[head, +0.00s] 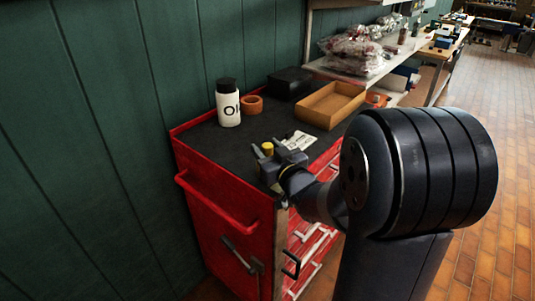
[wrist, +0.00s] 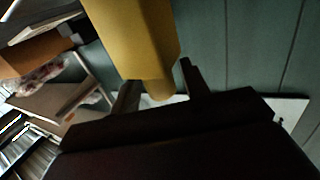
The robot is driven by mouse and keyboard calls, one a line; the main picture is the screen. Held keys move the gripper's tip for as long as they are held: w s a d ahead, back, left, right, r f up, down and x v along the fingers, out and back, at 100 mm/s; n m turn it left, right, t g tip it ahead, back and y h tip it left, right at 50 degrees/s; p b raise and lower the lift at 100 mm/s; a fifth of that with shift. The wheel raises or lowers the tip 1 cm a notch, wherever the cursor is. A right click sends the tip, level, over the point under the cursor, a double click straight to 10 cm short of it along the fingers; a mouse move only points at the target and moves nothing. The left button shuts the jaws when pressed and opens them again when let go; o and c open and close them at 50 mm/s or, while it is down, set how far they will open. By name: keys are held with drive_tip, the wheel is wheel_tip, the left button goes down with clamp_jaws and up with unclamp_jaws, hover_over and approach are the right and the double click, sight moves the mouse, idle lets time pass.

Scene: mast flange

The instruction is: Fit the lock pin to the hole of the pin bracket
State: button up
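My gripper (head: 268,147) is over the near left part of the cart top, its two fingers apart. A yellow piece (head: 267,149), probably the lock pin or its head, shows between the fingers. In the wrist view this yellow piece (wrist: 135,35) is large and close, with a narrower end beside the finger ends of my gripper (wrist: 160,82). A gap shows beside that end, and I cannot tell whether the fingers touch the yellow piece or whether anything else supports it. I cannot make out the pin bracket or its hole in either view.
The red cart (head: 220,205) has a dark top. On it are a white bottle with a black cap (head: 228,105), an orange ring (head: 252,104), a black box (head: 289,82), an open cardboard box (head: 330,104) and papers (head: 298,141). A green wall (head: 110,120) stands behind.

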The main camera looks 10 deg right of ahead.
drive_tip(key=c, duration=0.9)
drive_tip(key=shift+r, duration=0.1)
